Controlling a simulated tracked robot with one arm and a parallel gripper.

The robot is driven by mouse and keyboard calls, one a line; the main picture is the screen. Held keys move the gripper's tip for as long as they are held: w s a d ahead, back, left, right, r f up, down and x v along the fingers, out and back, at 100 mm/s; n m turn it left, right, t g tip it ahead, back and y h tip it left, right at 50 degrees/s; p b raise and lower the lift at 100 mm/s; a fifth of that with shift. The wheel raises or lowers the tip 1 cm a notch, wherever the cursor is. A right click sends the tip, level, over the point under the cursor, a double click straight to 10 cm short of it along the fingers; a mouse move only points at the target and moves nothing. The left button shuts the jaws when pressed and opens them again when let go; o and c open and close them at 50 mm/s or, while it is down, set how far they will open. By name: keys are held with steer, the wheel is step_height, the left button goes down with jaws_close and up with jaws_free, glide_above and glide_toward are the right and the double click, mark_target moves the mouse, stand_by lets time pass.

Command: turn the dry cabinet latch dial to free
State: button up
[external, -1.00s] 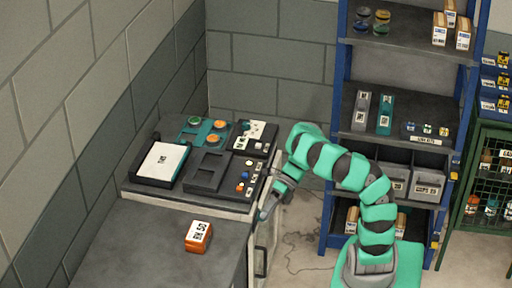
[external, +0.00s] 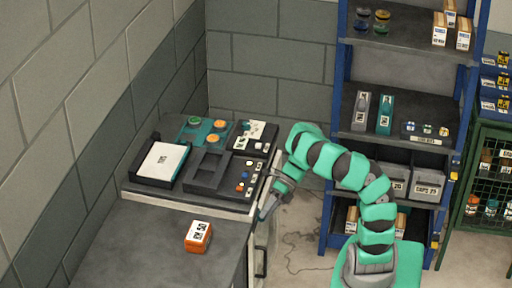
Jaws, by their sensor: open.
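The dry cabinet (external: 248,267) appears to be the pale unit under the worktop, with its door side facing right and a dark vertical handle (external: 261,262) on it. My gripper (external: 264,210) is at the upper part of that door side, close to the worktop's right edge. It points down and left and is open, with nothing seen between its fingers. The latch dial cannot be made out; my gripper and wrist cover that part of the door. Whether the fingers are around the dial or touching it cannot be told.
On the worktop are an orange box (external: 198,236), a black tray with a white sheet (external: 161,161), a dark control panel with knobs (external: 245,177) and a teal plate (external: 195,128). A blue shelf rack (external: 343,100) stands behind my arm. A thin cable lies on the floor.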

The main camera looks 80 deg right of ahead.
steer(key=p+v, duration=0.2)
steer(key=v, duration=1.1)
steer(key=shift+s+d, duration=0.25)
steer(key=shift+d, duration=0.1)
steer(key=shift+r, duration=0.1)
steer(key=shift+a+r+n+h+b, duration=0.6)
steer(key=shift+a+r+h+b, duration=1.65)
steer(key=shift+a+h, duration=0.75)
steer(key=b+x, duration=0.3)
steer(key=x, duration=1)
steer(key=shift+a+f+b, duration=0.2)
steer(key=shift+a+b, duration=0.1)
steer(key=shift+a, duration=0.1)
steer(key=c, duration=1)
